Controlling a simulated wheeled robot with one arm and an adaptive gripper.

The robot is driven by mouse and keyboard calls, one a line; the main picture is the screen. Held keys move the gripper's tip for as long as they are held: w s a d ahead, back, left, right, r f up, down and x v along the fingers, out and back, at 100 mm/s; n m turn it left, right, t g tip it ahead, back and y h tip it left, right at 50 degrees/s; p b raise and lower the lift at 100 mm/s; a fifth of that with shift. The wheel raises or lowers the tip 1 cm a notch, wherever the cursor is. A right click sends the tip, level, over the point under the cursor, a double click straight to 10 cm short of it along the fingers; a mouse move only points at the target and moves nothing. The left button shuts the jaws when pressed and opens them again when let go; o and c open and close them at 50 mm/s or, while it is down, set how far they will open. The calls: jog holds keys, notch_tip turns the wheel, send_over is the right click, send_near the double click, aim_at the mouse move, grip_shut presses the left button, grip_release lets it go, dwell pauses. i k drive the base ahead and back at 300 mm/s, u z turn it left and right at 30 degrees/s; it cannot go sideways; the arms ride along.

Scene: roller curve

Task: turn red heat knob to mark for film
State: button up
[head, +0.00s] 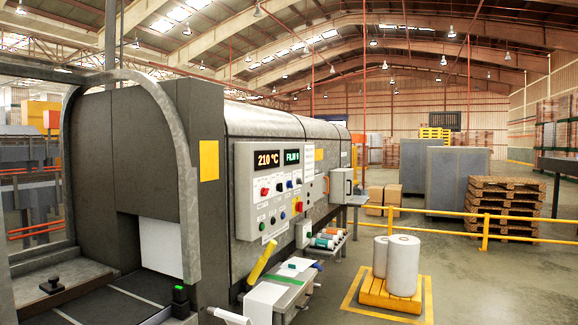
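A small red knob (264,191) sits on the light grey control panel (244,205) on the side of the large machine, under a display (268,161) reading "210 °C" in orange. Beside it a green display (292,157) reads "FILM" and a character too small to be sure of. The marks around the red knob and its pointer direction are too small to read. A second red control (297,206) with yellow around it sits at the panel's lower right. My gripper is not in view.
Smaller coloured buttons fill the panel's lower part. Below it, a yellow-handled tool (262,259) and a white unit (276,290) stick out from the machine. White rolls (402,266) stand on a yellow pallet (376,294) at right. Open floor lies around the pallet, behind it a yellow rail (485,232).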

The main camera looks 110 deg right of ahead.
aim_at(265, 191)
jog(key=u, duration=0.25)
jog(key=k, duration=3.05)
jog(key=z, duration=3.2)
jog(key=i, duration=1.05)
jog(key=u, duration=0.05)
jog(key=k, duration=0.2)
jog(key=u, duration=0.8)
jog(key=i, duration=0.2)
jog(key=z, duration=0.25)
